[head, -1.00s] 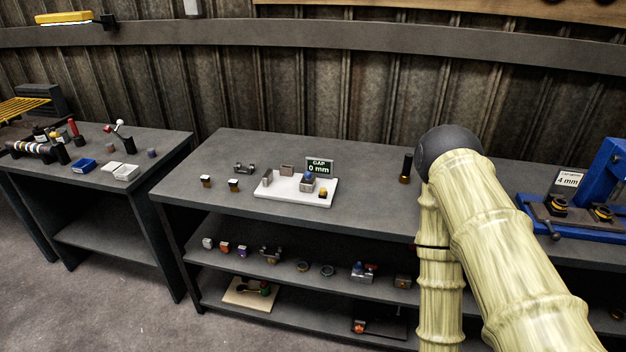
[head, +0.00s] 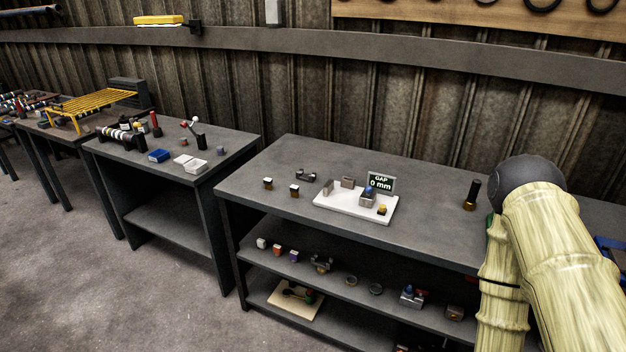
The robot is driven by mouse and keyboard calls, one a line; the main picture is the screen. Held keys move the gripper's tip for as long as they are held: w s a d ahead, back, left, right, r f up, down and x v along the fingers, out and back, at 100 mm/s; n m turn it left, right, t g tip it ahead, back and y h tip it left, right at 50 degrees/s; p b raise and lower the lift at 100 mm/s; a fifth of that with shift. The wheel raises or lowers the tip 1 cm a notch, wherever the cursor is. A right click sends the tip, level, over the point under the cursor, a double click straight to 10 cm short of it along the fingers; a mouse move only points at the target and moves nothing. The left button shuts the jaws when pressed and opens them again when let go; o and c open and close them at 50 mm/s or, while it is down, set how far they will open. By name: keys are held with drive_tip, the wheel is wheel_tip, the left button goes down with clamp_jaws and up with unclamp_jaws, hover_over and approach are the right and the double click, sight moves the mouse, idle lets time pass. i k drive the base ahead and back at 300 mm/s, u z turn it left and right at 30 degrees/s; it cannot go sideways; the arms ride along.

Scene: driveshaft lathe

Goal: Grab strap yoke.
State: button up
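A small grey bracket-like part with two raised ends (head: 307,175) lies on the middle table (head: 420,180), left of a white fixture plate. It may be the strap yoke, but it is too small to be sure. A similar two-armed metal part (head: 321,263) sits on the shelf below. My arm crosses the right side of the head view, with its dark round joint over the table's right part. My gripper is not visible, so its opening and hold cannot be seen.
The white fixture plate (head: 335,208) carries small blocks and a "GAP 0 mm" display (head: 380,183). Two small blocks stand at its left. A dark cylinder (head: 473,195) stands near my arm. A left table (head: 225,142) holds trays and levers. Open floor lies at left front.

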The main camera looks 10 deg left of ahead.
sight(300, 175)
drive_tip(key=u, duration=1.55)
drive_tip(key=i, duration=2)
drive_tip(key=z, duration=1.45)
